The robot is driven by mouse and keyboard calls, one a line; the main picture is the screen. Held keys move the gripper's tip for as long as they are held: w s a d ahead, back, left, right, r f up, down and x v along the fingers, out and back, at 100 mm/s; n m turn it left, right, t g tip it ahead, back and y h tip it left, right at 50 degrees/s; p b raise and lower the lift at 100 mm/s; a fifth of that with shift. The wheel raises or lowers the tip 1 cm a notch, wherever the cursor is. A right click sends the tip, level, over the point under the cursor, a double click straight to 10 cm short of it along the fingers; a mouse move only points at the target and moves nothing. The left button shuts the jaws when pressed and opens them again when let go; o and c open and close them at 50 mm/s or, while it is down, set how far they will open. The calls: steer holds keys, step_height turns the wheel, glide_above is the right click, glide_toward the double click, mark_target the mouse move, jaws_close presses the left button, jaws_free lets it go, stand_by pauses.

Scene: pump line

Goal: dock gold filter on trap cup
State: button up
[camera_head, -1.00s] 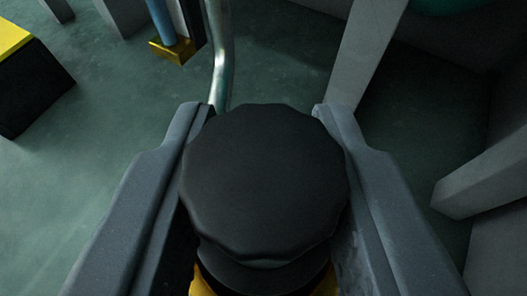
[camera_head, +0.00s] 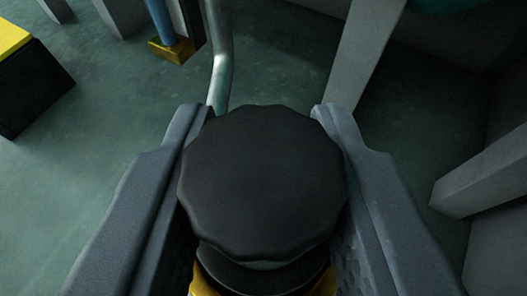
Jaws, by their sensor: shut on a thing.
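My gripper (camera_head: 262,112) is shut on the gold filter, with one grey jaw on each side of its black scalloped cap (camera_head: 262,180). The gold filter's yellow body (camera_head: 208,284) shows only as slivers below the cap at the bottom edge; the cap hides the rest. I cannot make out the trap cup in this view.
A bent metal pipe (camera_head: 220,60) rises just beyond the left jaw. A blue post on a yellow foot (camera_head: 172,50) stands at the upper left. A yellow-topped black block (camera_head: 35,95) is at the far left. Grey beams stand at the upper middle (camera_head: 365,50) and right (camera_head: 485,175). Green floor (camera_head: 110,120) is open at left.

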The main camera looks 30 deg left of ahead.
steer(key=shift+f, duration=0.55)
stand_by(0.7)
steer(key=o, duration=0.8)
steer(key=shift+c, duration=0.2)
steer(key=p+v, duration=0.5)
steer(key=v, duration=0.6)
steer(key=shift+p, duration=0.4)
